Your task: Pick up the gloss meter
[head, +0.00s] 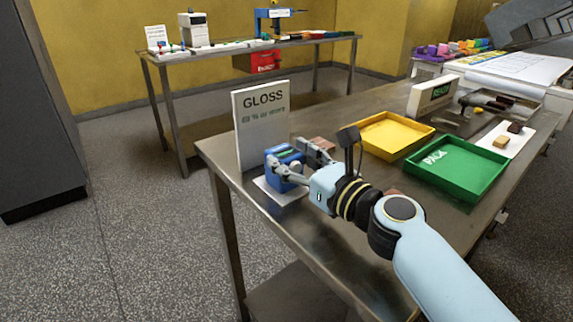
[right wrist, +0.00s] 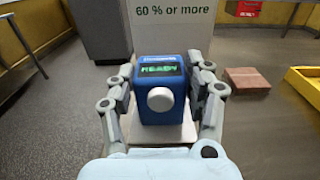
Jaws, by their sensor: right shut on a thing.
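The gloss meter is a small blue box (head: 284,163) with a white round knob and a green display, near the left end of the steel table. In the right wrist view the gloss meter (right wrist: 160,85) faces me upright, its display reading "READY". It stands on or just above a white plate (head: 277,192); I cannot tell if they touch. My right gripper (head: 297,167) is shut on the gloss meter, with one finger on each side, as the right wrist view also shows (right wrist: 163,98). My left gripper is not in view.
A white "GLOSS" sign (head: 262,125) stands right behind the meter. A brown block (right wrist: 247,80) lies to its right. A yellow tray (head: 393,135) and a green "PACK" tray (head: 457,168) are farther right. The table's front left is clear.

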